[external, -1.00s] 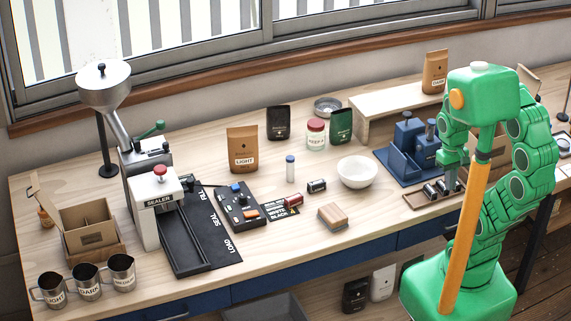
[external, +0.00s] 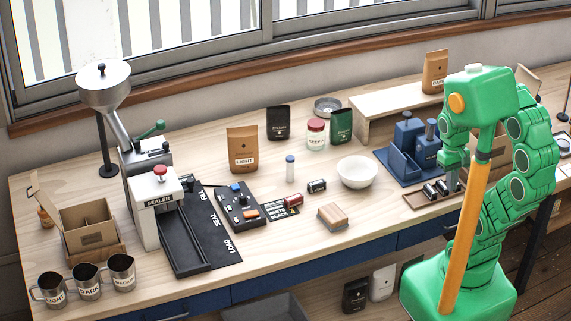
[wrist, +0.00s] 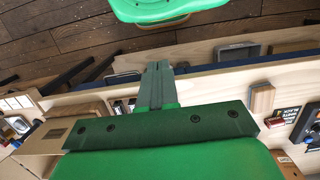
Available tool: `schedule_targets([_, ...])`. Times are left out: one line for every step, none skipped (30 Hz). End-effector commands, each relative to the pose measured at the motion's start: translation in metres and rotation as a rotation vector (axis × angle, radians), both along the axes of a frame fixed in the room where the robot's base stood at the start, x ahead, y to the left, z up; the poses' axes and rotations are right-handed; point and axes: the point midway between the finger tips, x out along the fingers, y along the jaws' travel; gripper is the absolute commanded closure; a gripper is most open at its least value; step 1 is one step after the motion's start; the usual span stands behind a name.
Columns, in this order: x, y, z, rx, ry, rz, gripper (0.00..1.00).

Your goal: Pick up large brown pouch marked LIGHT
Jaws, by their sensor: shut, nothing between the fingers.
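The large brown pouch marked LIGHT (external: 242,148) stands upright on the workbench (external: 215,125), left of centre in the external view, with its label facing the camera. In the wrist view a small brown patch at the lower right edge may be a pouch, but I cannot tell which. My gripper (external: 452,184) is at the right side of the bench, low over a tray of small cylinders and well apart from the pouch. In the wrist view my gripper (wrist: 157,75) shows its fingers together with nothing between them.
A black pouch (external: 278,123), a red-lidded jar (external: 316,134) and a green pouch (external: 341,126) stand right of the LIGHT pouch. A white bowl (external: 357,172), a blue-capped vial (external: 290,168) and a wooden block (external: 333,216) lie between it and my gripper. The sealer (external: 158,203) stands left.

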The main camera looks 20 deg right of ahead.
Motion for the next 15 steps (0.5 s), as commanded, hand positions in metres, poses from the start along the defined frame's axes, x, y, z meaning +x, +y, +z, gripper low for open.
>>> schedule_targets([0.0, 0.0, 0.0, 0.0, 0.0, 0.0, 1.0])
schedule_targets([0.0, 0.0, 0.0, 0.0, 0.0, 0.0, 1.0])
schedule_targets([0.0, 0.0, 0.0, 0.0, 0.0, 0.0, 1.0])
schedule_targets([0.0, 0.0, 0.0, 0.0, 0.0, 0.0, 0.95])
schedule_targets([0.0, 0.0, 0.0, 0.0, 0.0, 0.0, 0.91])
schedule_targets([0.0, 0.0, 0.0, 0.0, 0.0, 0.0, 0.85])
schedule_targets([0.0, 0.0, 0.0, 0.0, 0.0, 0.0, 0.8])
schedule_targets([0.0, 0.0, 0.0, 0.0, 0.0, 0.0, 0.76])
schedule_targets([0.0, 0.0, 0.0, 0.0, 0.0, 0.0, 0.69])
schedule_targets([0.0, 0.0, 0.0, 0.0, 0.0, 0.0, 0.65])
schedule_targets([0.0, 0.0, 0.0, 0.0, 0.0, 0.0, 0.65])
schedule_targets([0.0, 0.0, 0.0, 0.0, 0.0, 0.0, 0.65])
schedule_targets([0.0, 0.0, 0.0, 0.0, 0.0, 0.0, 0.65])
schedule_targets([0.0, 0.0, 0.0, 0.0, 0.0, 0.0, 0.65])
schedule_targets([0.0, 0.0, 0.0, 0.0, 0.0, 0.0, 0.65])
